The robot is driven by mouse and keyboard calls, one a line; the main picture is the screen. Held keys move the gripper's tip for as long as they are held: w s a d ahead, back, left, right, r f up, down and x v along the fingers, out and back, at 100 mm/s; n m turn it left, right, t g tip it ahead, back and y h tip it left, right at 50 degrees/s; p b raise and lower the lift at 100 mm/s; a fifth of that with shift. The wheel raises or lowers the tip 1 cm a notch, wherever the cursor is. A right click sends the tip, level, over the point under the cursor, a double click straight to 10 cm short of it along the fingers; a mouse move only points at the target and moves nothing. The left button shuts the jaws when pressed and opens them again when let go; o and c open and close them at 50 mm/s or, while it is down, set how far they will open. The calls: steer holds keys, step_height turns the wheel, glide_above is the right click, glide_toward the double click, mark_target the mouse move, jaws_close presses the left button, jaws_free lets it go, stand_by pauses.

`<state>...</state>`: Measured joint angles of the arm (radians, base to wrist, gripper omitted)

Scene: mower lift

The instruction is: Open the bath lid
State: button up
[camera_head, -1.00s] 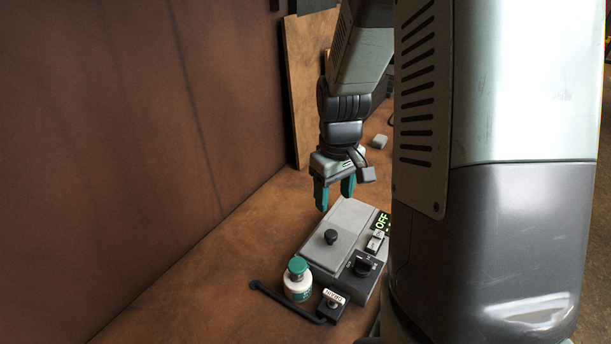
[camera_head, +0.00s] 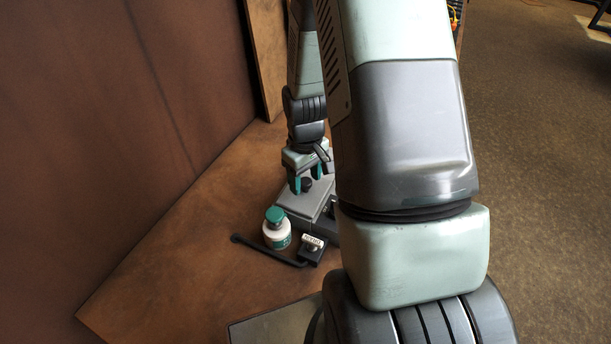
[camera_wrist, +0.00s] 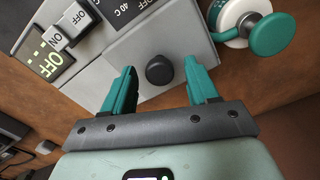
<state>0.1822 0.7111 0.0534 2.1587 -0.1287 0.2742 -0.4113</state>
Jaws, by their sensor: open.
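The bath (camera_head: 300,212) is a grey box on the brown bench, partly hidden behind my arm in the head view. Its flat lid (camera_wrist: 140,48) is closed and carries a round black knob (camera_wrist: 159,69). My gripper (camera_wrist: 160,78) is open, with its two teal fingers on either side of the knob in the wrist view. In the head view my gripper (camera_head: 306,188) is just above the lid, close to the knob. I cannot tell whether a finger touches the knob.
A white bottle with a teal cap (camera_head: 275,228) stands next to the bath, with a black bar (camera_head: 265,250) and a small labelled block (camera_head: 311,247) in front. A brown wall rises on the left.

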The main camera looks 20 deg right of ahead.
jaws_close()
steer(key=w+d, duration=0.7)
steer(key=shift+w+d, duration=0.25)
steer(key=shift+d, duration=0.05)
jaws_free()
step_height(320, 180, up, 11)
stand_by(0.7)
